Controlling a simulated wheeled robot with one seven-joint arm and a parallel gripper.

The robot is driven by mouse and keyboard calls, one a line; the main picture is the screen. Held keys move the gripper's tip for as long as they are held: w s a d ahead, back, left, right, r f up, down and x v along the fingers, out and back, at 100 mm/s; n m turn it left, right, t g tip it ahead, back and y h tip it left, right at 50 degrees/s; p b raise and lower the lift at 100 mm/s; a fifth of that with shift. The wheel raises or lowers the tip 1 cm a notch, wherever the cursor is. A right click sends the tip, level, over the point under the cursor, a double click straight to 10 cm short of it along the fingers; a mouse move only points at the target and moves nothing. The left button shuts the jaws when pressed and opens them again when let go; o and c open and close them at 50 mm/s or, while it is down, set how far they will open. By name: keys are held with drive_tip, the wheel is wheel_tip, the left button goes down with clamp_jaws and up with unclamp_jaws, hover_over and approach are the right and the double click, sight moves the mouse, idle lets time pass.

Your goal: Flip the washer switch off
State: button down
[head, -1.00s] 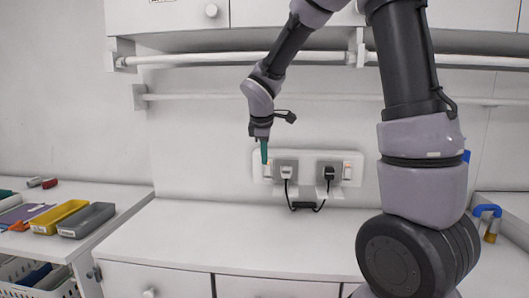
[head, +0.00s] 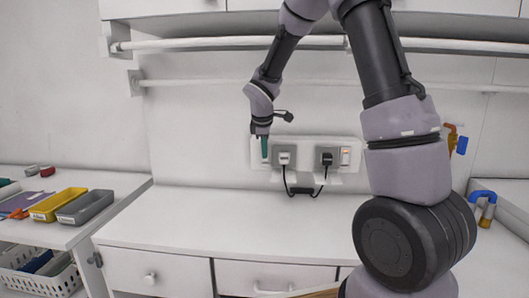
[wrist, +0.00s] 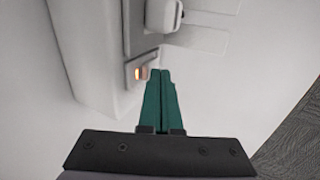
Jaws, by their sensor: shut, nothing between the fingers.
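A white wall panel (head: 304,143) carries two grey sockets with black-corded plugs and a small switch at each end. The right switch (head: 346,156) shows an orange light. The left switch is mostly hidden behind my gripper (head: 264,158) in the head view. In the wrist view a switch with a lit orange spot (wrist: 139,73) sits just left of my gripper's fingertips (wrist: 158,75). The green fingers are shut and empty, close to this switch; I cannot tell whether they touch it. White labels (head: 329,178) hang below the sockets; their writing is too small to read.
The left plug (head: 284,158) and right plug (head: 327,158) share a dark cable above the clear white counter (head: 230,215). A rail (head: 200,84) runs above the panel. Yellow (head: 58,204) and grey trays (head: 86,206) stand on the left table.

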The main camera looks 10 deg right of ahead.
drive_tip(key=shift+w+d+r, duration=0.1)
drive_tip(key=shift+w, duration=0.2)
drive_tip(key=shift+r, duration=0.1)
drive_tip(key=shift+r, duration=0.7)
